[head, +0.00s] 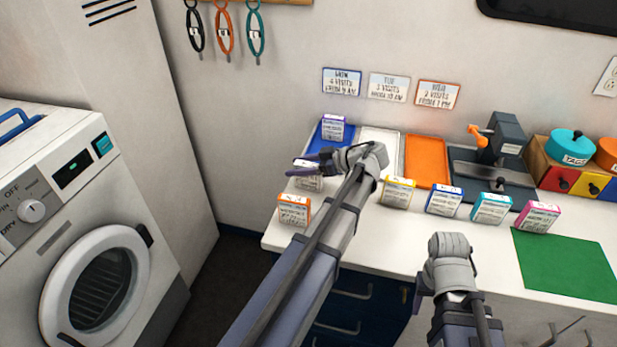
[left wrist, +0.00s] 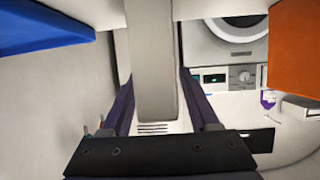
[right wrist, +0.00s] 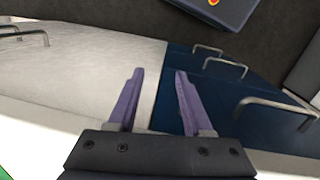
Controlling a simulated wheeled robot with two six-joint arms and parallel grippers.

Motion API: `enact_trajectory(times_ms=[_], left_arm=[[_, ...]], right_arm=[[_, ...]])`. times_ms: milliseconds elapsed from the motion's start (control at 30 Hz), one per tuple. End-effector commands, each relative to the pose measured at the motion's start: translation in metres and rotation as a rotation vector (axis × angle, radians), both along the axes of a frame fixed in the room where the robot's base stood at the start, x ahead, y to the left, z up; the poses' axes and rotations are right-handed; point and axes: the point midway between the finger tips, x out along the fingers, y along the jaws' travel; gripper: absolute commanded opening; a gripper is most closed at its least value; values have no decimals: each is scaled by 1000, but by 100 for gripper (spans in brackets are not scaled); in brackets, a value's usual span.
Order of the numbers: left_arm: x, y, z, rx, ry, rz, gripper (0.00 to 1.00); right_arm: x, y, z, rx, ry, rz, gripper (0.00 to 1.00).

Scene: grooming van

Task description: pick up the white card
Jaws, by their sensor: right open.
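The card that I take for the white card (head: 310,184) stands upright at the left end of the counter, its upper part partly covered by my left gripper. My left gripper (head: 297,166) has its two fingers apart at this card. In the left wrist view a pale upright slab (left wrist: 155,60), apparently this card seen edge-on, stands between the fingers. The finger gap is wide, and firm contact cannot be made out. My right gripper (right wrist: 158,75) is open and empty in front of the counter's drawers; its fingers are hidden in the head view.
An orange card (head: 294,211) stands just in front, and a purple card (head: 334,128) stands at the blue tray (head: 318,138). A white tray (head: 378,140) and an orange tray (head: 427,160) lie behind. Yellow (head: 397,192), blue (head: 443,201), teal (head: 491,208) and pink (head: 537,217) cards line the counter.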

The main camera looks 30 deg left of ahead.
Motion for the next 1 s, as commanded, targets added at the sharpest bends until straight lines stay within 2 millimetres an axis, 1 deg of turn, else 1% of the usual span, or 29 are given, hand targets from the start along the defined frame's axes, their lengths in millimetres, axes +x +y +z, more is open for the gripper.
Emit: enact_trajectory(times_ms=[33,67,500,533,1000], left_arm=[[0,0,0,0,0,0,54],[0,0,0,0,0,0,51],[0,0,0,0,0,0,1],[0,0,0,0,0,0,0],[0,0,1,0,0,0,0]], right_arm=[[0,0,0,0,0,0,50],[0,0,0,0,0,0,50],[0,0,0,0,0,0,50],[0,0,0,0,0,0,50],[0,0,1,0,0,0,50]])
